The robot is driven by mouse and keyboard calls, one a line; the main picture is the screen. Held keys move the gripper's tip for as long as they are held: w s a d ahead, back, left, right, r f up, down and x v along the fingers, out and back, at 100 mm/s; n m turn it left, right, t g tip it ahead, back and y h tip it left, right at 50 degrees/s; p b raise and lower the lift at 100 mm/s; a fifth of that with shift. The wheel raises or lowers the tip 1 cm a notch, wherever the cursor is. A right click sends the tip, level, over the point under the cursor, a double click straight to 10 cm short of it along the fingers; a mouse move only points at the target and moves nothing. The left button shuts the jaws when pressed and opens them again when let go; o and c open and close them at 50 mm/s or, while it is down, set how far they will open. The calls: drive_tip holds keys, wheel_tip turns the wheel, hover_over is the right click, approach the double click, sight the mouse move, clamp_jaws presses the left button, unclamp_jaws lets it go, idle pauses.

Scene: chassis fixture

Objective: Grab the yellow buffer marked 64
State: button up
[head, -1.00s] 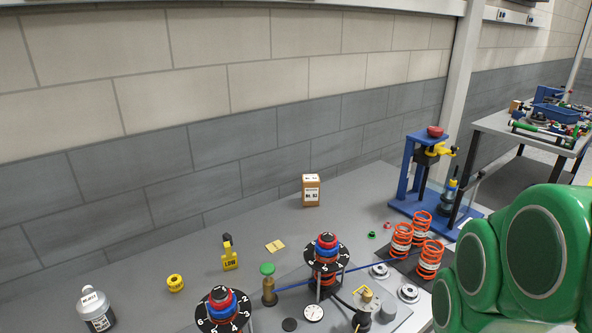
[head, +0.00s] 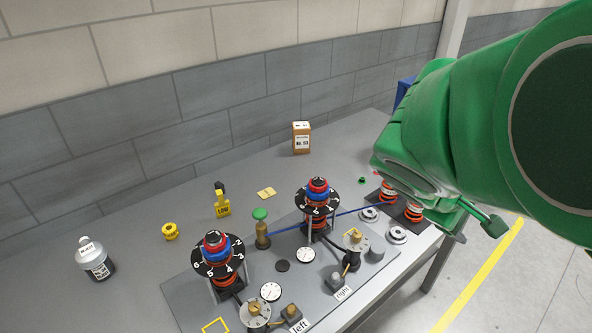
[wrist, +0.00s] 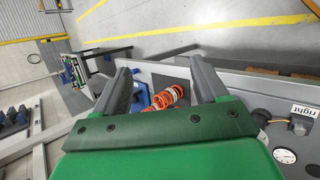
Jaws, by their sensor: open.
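A small yellow ribbed cylinder (head: 170,231), which looks like the yellow buffer, sits at the left of the grey bench in the head view. No number can be read on it. In the wrist view my gripper (wrist: 160,68) is open, with its two grey fingers apart and nothing held between them. Orange springs (wrist: 165,97) show beyond the fingers, over the bench's right end. My gripper is far to the right of the yellow cylinder, which is out of the wrist view. In the head view my green arm hides part of the bench's right end.
Two spring stacks with numbered black dials, left (head: 217,257) and right (head: 317,206), stand on a grey plate with gauges.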

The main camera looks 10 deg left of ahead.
drive_tip(key=w+a+r+n+t, duration=0.2)
drive_tip(key=w+a+n+t, duration=0.35)
drive_tip(key=w+a, duration=0.8)
drive_tip(key=n+t+y, duration=0.5)
drive_tip(key=n+y, duration=0.2)
drive_tip(key=n, duration=1.2)
hover_over(171, 227)
drive_tip(key=d, duration=0.9)
wheel_tip(171, 227, down, 17)
drive_tip(key=s+a+f+n, duration=0.1)
drive_tip(key=s+a+f, duration=0.1)
drive_tip(key=s+a+f+n+y, duration=0.1)
drive_tip(key=s+a+f, duration=0.1)
drive_tip(key=a, duration=0.1)
drive_tip(key=s+a+f+n+y, duration=0.1)
drive_tip(key=s+a+f+n, duration=0.1)
drive_tip(key=s+a, duration=0.1)
drive_tip(key=shift+a+f+g, duration=0.1)
drive_tip(key=shift+f+g, duration=0.2)
drive_tip(key=shift+g, duration=0.05)
drive_tip(key=shift+a+f+x, duration=0.1)
drive_tip(key=shift+f+x, duration=0.05)
drive_tip(key=shift+x, duration=1.15)
drive_tip(key=shift+a+f+x, duration=0.1)
drive_tip(key=shift+f+x, duration=0.05)
drive_tip(key=shift+x, duration=1.15)
drive_tip(key=shift+a+f+x, duration=0.1)
drive_tip(key=shift+f+x, duration=0.05)
drive_tip(key=shift+x, duration=1.15)
drive_tip(key=shift+s, duration=0.2)
